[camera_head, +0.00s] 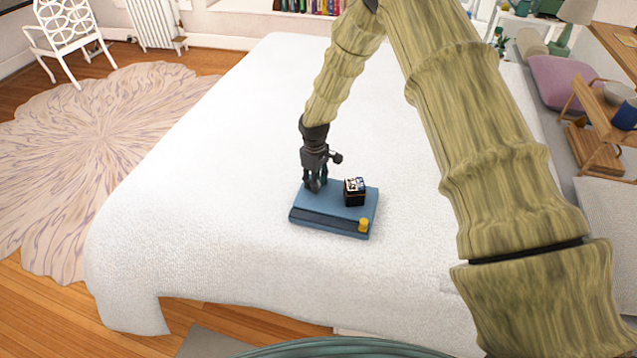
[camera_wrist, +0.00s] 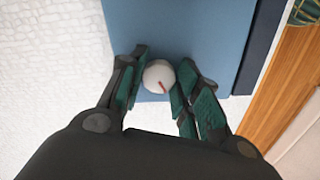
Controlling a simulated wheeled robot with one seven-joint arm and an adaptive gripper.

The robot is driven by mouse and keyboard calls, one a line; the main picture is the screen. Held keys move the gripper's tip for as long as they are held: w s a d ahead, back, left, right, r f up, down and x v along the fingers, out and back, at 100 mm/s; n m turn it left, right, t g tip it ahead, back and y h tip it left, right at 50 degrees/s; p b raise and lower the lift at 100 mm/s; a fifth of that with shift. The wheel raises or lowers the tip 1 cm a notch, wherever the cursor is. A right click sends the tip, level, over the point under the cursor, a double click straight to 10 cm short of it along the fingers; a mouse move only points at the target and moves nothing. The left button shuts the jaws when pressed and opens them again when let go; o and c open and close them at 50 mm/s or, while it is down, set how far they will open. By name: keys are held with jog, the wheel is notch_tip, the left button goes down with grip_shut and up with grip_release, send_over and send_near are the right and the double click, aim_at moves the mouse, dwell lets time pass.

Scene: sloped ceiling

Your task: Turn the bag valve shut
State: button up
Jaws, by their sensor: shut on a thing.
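A flat blue bag (camera_head: 330,217) lies on the white bed, and its blue surface also fills the upper middle of the wrist view (camera_wrist: 190,35). A round white valve knob (camera_wrist: 158,74) with a red mark sits at the bag's edge. My gripper (camera_head: 316,182) points down over the bag's left back part in the head view. In the wrist view my gripper (camera_wrist: 160,88) has its green-padded fingers on both sides of the knob, shut on it. The red mark points down and slightly right in that view. The knob is hidden in the head view.
A small black box (camera_head: 354,191) stands on the bag, right of my gripper. A yellow cap (camera_head: 363,225) sits at the bag's front right corner. The white bed (camera_head: 220,170) is clear around the bag. A pink chair (camera_head: 560,85) and wooden shelves (camera_head: 596,135) stand at right.

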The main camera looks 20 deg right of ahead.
jog(key=m+b, duration=0.1)
jog(key=m, duration=0.4)
jog(key=shift+d, duration=0.15)
dwell(0.3)
jog(key=o, duration=1)
jog(key=shift+d, duration=0.1)
jog(key=shift+o, duration=0.2)
jog(key=shift+a+r, duration=0.1)
jog(key=shift+a, duration=0.1)
jog(key=shift+r, duration=0.3)
notch_tip(320, 180, up, 11)
jog(key=shift+d, duration=0.2)
